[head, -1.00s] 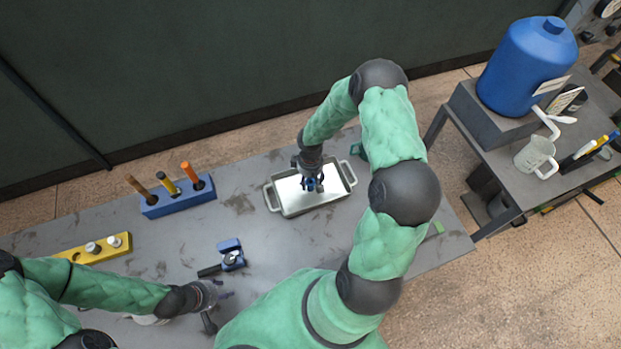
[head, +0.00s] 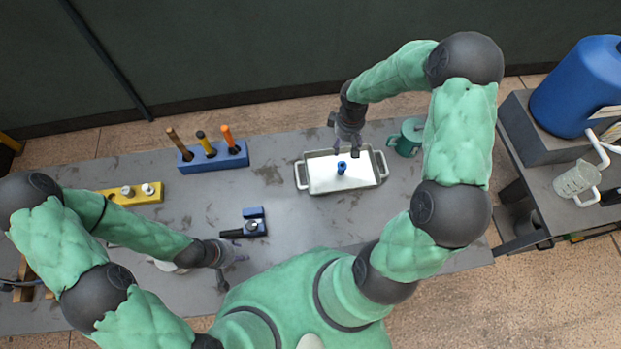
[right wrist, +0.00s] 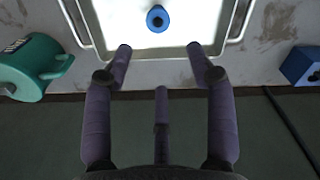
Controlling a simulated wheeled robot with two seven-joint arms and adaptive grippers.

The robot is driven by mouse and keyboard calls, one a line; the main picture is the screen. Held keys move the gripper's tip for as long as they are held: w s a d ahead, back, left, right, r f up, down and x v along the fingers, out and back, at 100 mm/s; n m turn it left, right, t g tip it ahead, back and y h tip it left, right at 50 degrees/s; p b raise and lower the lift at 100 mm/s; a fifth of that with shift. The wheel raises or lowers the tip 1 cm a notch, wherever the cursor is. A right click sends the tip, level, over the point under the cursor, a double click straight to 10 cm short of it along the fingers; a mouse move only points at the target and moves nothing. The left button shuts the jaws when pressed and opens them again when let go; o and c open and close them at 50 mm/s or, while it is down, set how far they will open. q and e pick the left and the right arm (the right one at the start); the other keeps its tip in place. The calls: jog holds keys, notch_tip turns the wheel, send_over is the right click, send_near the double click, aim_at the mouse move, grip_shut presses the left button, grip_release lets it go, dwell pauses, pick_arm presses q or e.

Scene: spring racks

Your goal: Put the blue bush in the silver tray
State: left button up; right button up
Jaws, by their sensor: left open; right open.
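The blue bush (head: 341,168) is a small blue ring-shaped piece with a dark hole. It stands in the silver tray (head: 312,188), near the middle of its floor, and nothing holds it. The right wrist view also shows the blue bush (right wrist: 157,18) inside the silver tray (right wrist: 88,30). My right gripper (head: 345,152) is open and empty at the tray's far edge, apart from the bush; its spread fingers (right wrist: 160,48) show in the right wrist view. My left gripper (head: 232,265) is open over the front left of the table, and it looks empty.
A blue rack (head: 215,163) with several handled tools stands at the back left. A yellow block (head: 150,196) with white pieces lies left of it. A small blue and black fixture (head: 254,224) sits mid-table. A green mug (head: 409,139) stands right of the tray.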

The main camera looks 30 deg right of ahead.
jog(key=s+a+f+m+y, duration=0.1)
jog(key=s+a+f, duration=0.1)
jog(key=a, duration=0.4)
jog(key=s+a+f+y, duration=0.1)
jog(key=s+a+f, duration=0.1)
jog(key=a+f, duration=0.3)
jog(key=s+a+f+m+y, duration=0.1)
jog(key=s+a+f+y, duration=0.1)
jog(key=a, duration=0.6)
jog(key=shift+s+a+f+m, duration=0.15)
jog(key=shift+a+f+m, duration=0.2)
jog(key=shift+f, duration=0.4)
jog(key=shift+m, duration=0.85)
jog(key=s+a+f, duration=0.1)
jog(key=s, duration=0.1)
jog(key=s+a+f, duration=0.1)
jog(key=a, duration=0.1)
jog(key=s+a+f, duration=0.1)
jog(key=s, duration=0.1)
jog(key=shift+s+a, duration=0.35)
jog(key=shift+a, duration=0.05)
jog(key=shift+s+a+f, duration=0.1)
jog(key=shift+s+a, duration=0.05)
jog(key=shift+s, duration=0.3)
jog(key=shift+a, duration=0.1)
